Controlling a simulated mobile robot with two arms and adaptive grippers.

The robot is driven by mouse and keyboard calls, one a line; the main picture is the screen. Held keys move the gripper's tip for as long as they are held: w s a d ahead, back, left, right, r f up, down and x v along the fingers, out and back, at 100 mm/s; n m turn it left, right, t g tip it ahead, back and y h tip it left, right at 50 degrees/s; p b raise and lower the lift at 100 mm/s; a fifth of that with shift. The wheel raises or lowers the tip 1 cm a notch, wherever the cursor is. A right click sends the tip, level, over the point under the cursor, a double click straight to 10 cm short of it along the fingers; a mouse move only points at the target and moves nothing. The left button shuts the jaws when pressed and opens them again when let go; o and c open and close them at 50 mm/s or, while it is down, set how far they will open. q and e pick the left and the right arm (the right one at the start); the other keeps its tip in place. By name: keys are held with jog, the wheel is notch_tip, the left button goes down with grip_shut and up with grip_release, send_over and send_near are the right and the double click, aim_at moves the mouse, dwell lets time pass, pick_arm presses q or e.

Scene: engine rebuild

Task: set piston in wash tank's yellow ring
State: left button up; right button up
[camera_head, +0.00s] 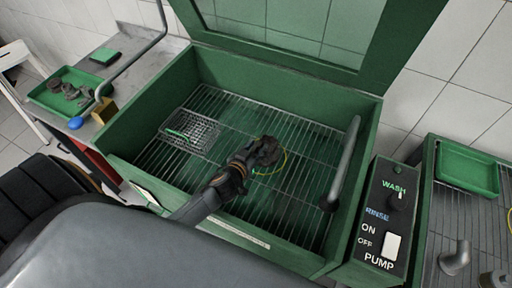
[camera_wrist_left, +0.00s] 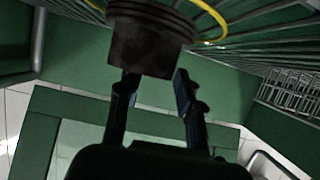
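The dark piston (camera_head: 267,151) is inside the green wash tank (camera_head: 335,262), above or on its wire grate; the exact gap is unclear. The yellow ring (camera_head: 284,166) shows beside and partly behind the piston, with its far side hidden. In the left wrist view the piston (camera_wrist_left: 150,38) has its grooved end toward the grate, and the yellow ring (camera_wrist_left: 215,18) curves past its right side. My left gripper (camera_head: 250,160) reaches over the tank's front wall; its fingertips (camera_wrist_left: 155,75) meet the piston's narrower end from both sides. My right gripper is not in view.
A wire basket (camera_head: 190,133) sits on the grate at left. A grey spout (camera_head: 345,160) stands at the tank's right. The pump panel (camera_head: 382,215) and a parts table with a green tray (camera_head: 467,170) are further right. A tray of parts (camera_head: 68,92) lies on the left bench.

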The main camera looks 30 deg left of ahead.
pick_arm(q)
jog(key=v, duration=0.7)
jog(key=shift+s+r+b, duration=0.2)
jog(key=shift+s+b, duration=0.05)
jog(key=shift+b, duration=0.05)
